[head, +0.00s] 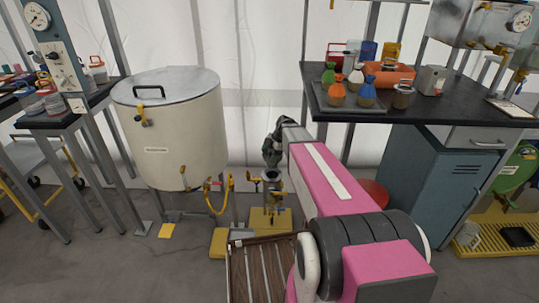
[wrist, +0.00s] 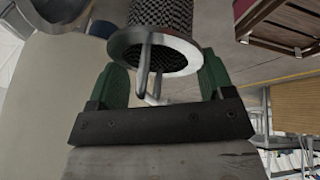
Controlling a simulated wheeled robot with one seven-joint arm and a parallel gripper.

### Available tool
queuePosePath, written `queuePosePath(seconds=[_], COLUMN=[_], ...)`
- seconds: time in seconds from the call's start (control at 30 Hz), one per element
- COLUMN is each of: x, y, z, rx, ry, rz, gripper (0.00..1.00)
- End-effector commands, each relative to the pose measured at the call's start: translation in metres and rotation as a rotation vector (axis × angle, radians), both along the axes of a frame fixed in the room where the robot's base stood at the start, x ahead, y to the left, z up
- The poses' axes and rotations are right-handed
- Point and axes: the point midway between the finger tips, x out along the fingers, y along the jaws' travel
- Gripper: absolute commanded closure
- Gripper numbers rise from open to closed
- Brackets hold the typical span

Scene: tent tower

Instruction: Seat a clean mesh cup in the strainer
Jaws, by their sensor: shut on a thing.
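In the wrist view, my gripper (wrist: 163,75) has its two green fingers on either side of a metal mesh cup (wrist: 165,14). The cup has a dark woven wall, a shiny flange and a bent wire handle, and my gripper is shut on it at the handle end. I see no dirt on the mesh, but only part of it shows. In the head view, my gripper (head: 271,150) is above what looks like the strainer (head: 271,182), a small metal body with yellow fittings on a yellow base. The cup cannot be made out there.
A large cream tank (head: 172,130) with a yellow hose (head: 222,200) stands left of the strainer. A dark bench (head: 440,108) with a tray of colored bottles is on the right. A slatted wooden crate (head: 258,272) sits on the floor in front.

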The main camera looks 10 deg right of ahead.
Motion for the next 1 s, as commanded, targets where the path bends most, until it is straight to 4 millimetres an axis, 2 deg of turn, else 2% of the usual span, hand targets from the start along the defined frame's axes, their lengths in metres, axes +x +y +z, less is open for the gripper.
queuePosePath(seconds=[0.37,1.0], x=[0.0,0.0], y=[0.0,0.0], z=[0.0,-0.031], rx=[0.009,0.007], ry=[-0.009,-0.008], rz=[-0.002,-0.001], gripper=[0.49,0.49])
